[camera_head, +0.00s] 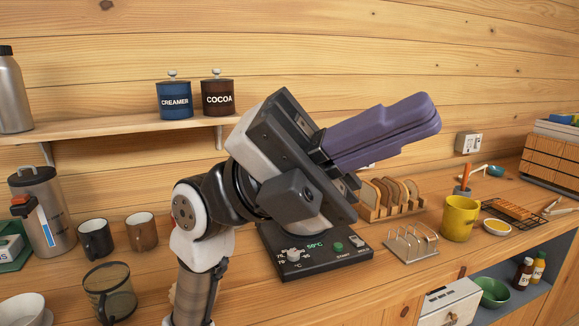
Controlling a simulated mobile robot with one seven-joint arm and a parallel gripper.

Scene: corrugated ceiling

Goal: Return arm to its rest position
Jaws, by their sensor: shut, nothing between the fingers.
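My gripper (425,115) is raised above the wooden counter, in the middle of the head view. Its long purple fingers point up and to the right, and they are pressed together with nothing seen between them. The dark gripper body tilts in front of the wooden wall. My arm rises from the bottom edge, left of centre, and bends to the right at the wrist. My gripper hides part of the counter and part of a black appliance with a display (325,248) below it.
Mugs (96,238) and a steel flask (42,210) stand at left. A wall shelf (110,127) holds two canisters. Sliced bread (392,192), a wire rack (411,243) and a yellow mug (460,218) stand at right. Open air lies above the right counter.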

